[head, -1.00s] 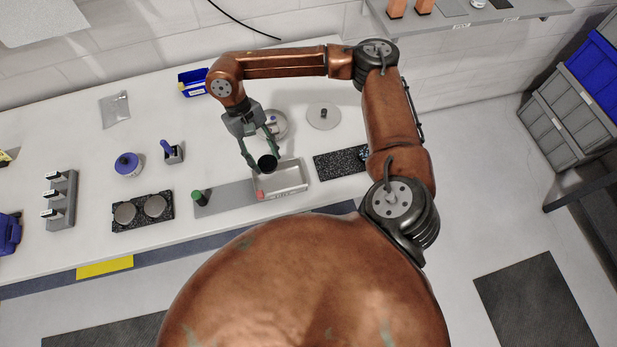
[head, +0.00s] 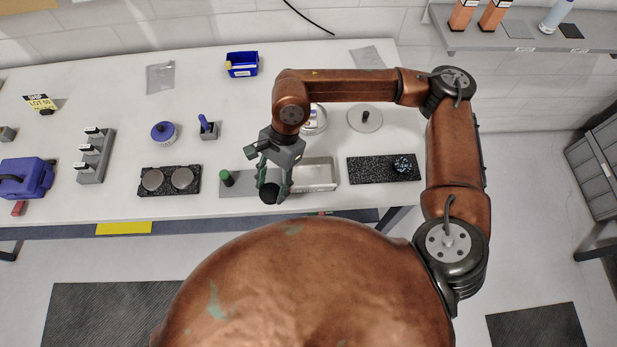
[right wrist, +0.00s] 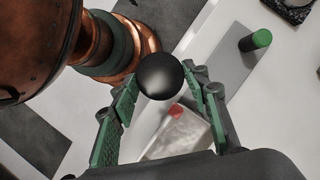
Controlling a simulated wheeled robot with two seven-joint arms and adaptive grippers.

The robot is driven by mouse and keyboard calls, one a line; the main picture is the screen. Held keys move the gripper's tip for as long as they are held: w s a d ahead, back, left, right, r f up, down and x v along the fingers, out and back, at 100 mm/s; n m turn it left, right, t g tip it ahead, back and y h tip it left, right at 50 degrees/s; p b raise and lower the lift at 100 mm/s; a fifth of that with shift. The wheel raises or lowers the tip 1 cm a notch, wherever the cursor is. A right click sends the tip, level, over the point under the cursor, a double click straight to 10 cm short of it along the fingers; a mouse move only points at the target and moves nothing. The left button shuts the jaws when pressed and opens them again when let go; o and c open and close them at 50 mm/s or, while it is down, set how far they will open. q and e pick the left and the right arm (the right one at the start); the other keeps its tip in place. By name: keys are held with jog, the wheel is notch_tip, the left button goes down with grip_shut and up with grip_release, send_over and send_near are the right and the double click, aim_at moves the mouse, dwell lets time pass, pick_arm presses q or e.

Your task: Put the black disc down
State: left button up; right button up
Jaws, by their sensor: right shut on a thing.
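My right gripper (head: 270,186) is shut on the black disc (head: 269,194), close to the table's front edge and left of the metal tray (head: 320,174). In the right wrist view the disc (right wrist: 160,76) looks like a smooth dark round face between the two green-padded fingertips (right wrist: 162,84). The gripper is in front of part of the grey mat (head: 236,184) and the tray's left end. From these frames I cannot tell how high the disc is above the surface. My left gripper is not in view.
A green-topped post (head: 227,178) stands on the grey mat. A red-tipped thing (right wrist: 177,110) shows beside the tray. A speckled plate (head: 360,170) lies to the right; a dark plate with two silver discs (head: 168,181) lies to the left.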

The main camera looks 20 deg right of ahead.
jog(key=shift+s+a+m, duration=0.25)
jog(key=shift+a+m, duration=0.05)
jog(key=shift+w+d, duration=0.1)
jog(key=p, duration=0.2)
send_over(302, 169)
jog(key=s+a, duration=0.3)
jog(key=a, duration=0.1)
notch_tip(302, 169, down, 4)
jog(key=shift+d, duration=0.1)
jog(key=f, duration=0.1)
jog(key=w+d+f, duration=0.1)
jog(key=d+f, duration=0.1)
jog(key=f, duration=0.1)
jog(key=shift+w+d, duration=0.2)
jog(key=shift+w, duration=0.2)
jog(key=shift+c, duration=1.1)
jog(key=shift+w+d+f, duration=0.1)
jog(key=shift+d+f, duration=0.05)
jog(key=shift+f, duration=0.2)
grip_shut()
jog(key=shift+w+d+f, duration=0.3)
jog(key=shift+f, duration=0.15)
notch_tip(302, 169, down, 3)
jog(key=shift+f+p, duration=0.15)
jog(key=shift+p, duration=0.25)
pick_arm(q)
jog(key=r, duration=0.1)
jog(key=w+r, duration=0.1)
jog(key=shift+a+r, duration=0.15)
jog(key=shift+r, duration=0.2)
